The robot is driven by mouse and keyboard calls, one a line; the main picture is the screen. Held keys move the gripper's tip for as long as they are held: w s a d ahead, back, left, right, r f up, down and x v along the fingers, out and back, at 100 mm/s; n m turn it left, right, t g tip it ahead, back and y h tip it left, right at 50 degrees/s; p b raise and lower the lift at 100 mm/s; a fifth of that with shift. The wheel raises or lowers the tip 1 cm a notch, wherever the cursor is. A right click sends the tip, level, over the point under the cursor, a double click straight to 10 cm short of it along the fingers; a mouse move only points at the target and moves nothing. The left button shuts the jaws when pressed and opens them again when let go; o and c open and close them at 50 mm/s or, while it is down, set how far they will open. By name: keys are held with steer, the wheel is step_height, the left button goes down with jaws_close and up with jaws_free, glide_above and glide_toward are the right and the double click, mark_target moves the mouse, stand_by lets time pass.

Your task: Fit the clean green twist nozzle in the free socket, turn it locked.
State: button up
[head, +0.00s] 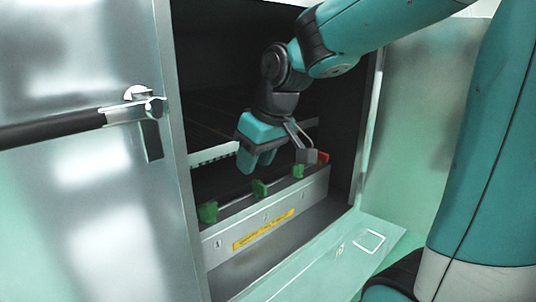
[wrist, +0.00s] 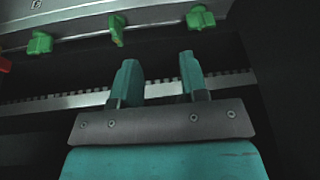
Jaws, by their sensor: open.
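Three green twist nozzles sit in a row along the bar in the cabinet. In the head view they are a left one (head: 207,212), a middle one (head: 260,189) and a right one (head: 298,171). The wrist view shows the row reversed, and its middle nozzle (wrist: 116,30) looks narrower, turned differently from its neighbours (wrist: 40,42) (wrist: 200,18). My gripper (head: 257,165) is open and empty, above and behind the bar, apart from the nozzles. Its two fingers (wrist: 158,70) show nothing between them. I cannot make out a free socket or which nozzle is clean.
A red piece (head: 323,157) is at the bar's right end. A yellow label (head: 262,229) and small number marks are on the bar's front. A toothed metal rail (head: 215,154) runs behind. The cabinet door (head: 85,200) with its handle is at the left. The cabinet interior is dark.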

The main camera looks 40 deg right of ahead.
steer(key=m+h, duration=0.1)
glide_toward(259, 182)
steer(key=shift+t, duration=0.3)
steer(key=x, duration=0.3)
steer(key=b+x, duration=0.1)
steer(key=x, duration=0.6)
steer(key=shift+s+f, duration=0.2)
steer(key=shift+s, duration=0.05)
steer(key=shift+c, duration=0.2)
jaws_close()
steer(key=n+y, duration=0.1)
steer(key=n, duration=0.2)
steer(key=shift+d+r+p, duration=0.1)
steer(key=shift+p, duration=0.3)
steer(key=n+y, duration=0.1)
steer(key=n, duration=0.2)
steer(key=shift+g, duration=0.4)
